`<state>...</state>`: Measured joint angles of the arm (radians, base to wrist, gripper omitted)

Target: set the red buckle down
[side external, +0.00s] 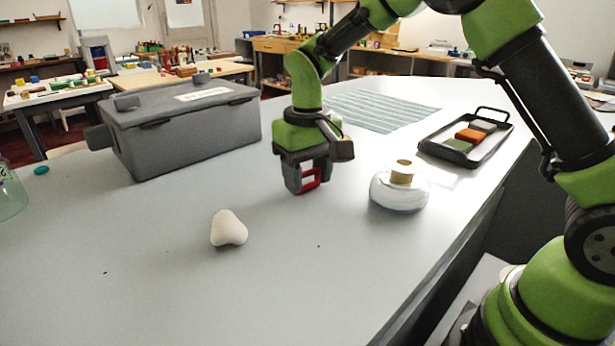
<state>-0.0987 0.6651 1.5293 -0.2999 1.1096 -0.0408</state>
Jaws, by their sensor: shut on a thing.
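The red buckle (311,179) is a small rectangular frame held between the jaws of my gripper (308,184). My gripper points down over the middle of the grey counter (300,270) and is shut on the buckle. The dark jaws cover part of the buckle. I cannot tell from this view whether the buckle touches the counter or hangs just above it.
A grey lidded box (190,125) stands at left. A black tray (466,145) with colored swatches and a striped cloth (380,108) lie behind. A whitish lump (228,229) sits front left. The front counter is clear.

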